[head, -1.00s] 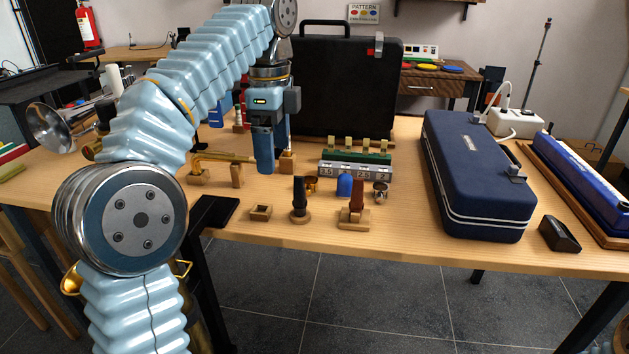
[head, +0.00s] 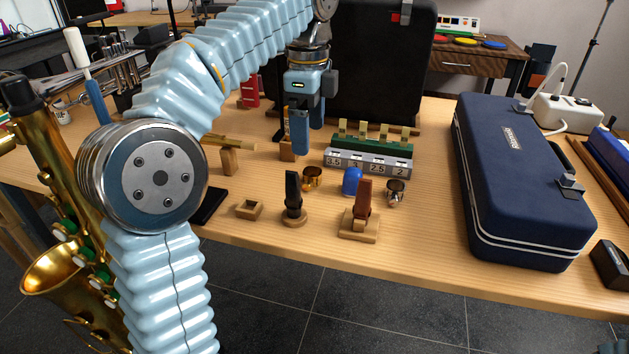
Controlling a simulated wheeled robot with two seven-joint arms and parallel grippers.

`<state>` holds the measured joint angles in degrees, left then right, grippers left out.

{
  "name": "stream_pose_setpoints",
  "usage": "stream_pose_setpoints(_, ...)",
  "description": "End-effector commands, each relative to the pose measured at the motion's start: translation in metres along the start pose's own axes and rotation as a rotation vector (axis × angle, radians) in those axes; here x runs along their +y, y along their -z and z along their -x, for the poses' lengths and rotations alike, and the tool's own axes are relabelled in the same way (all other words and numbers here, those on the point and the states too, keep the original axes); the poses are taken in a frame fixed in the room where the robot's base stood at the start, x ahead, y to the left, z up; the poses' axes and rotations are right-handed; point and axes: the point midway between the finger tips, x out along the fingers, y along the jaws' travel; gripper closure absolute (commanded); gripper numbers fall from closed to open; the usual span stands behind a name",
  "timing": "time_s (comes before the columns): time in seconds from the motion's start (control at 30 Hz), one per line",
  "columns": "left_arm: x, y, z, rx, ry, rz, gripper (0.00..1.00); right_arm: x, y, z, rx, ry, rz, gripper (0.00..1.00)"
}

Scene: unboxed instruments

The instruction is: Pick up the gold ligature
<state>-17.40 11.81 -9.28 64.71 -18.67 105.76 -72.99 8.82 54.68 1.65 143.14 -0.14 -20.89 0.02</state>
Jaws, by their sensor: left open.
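The gold ligature (head: 313,178) is a small shiny ring on the wooden table, just behind a black mouthpiece (head: 292,195) on a round wooden stand. A silver ligature (head: 395,190) stands farther right, past a blue cap (head: 352,181). My left gripper (head: 303,138) points down behind the gold ligature and slightly left of it, apart from it. It is open, with nothing seen between its fingers; the far finger is partly hidden.
A brown mouthpiece on a wooden stand (head: 361,215) and a small wooden box (head: 249,209) are near the front edge. A numbered reed rack (head: 368,160) stands behind. A navy case (head: 520,190) is at right, a black case (head: 365,70) at the back, a saxophone (head: 70,230) at left.

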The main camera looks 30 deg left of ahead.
Motion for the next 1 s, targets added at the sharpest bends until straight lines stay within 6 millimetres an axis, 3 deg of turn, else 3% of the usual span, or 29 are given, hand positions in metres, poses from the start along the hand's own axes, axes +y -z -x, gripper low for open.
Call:
stream_pose_setpoints(0.03, 0.001, 0.0, -0.015, 0.0, -0.002, 0.0, 0.12, 0.003, 0.0, -0.008, 0.0, -0.001, -0.001, 0.57)
stream_pose_setpoints(0.1, 0.001, 0.0, -0.025, -0.001, -0.003, 0.0, 0.12, 0.005, 0.001, -0.01, 0.003, -0.002, -0.003, 0.57)
stream_pose_setpoints(0.33, 0.001, 0.001, -0.044, 0.0, -0.001, -0.001, 0.12, 0.009, 0.002, -0.015, 0.006, -0.005, -0.005, 0.57)
stream_pose_setpoints(0.6, 0.001, 0.004, -0.084, -0.001, 0.0, 0.0, 0.12, 0.018, 0.004, -0.025, 0.012, -0.011, -0.011, 0.57)
stream_pose_setpoints(0.87, 0.001, 0.004, -0.088, 0.0, 0.001, 0.0, 0.12, 0.018, 0.005, -0.024, 0.013, -0.012, -0.011, 0.57)
stream_pose_setpoints(1.0, 0.001, 0.004, -0.088, 0.0, 0.0, 0.0, 0.29, 0.018, 0.005, -0.024, 0.013, -0.012, -0.011, 0.57)
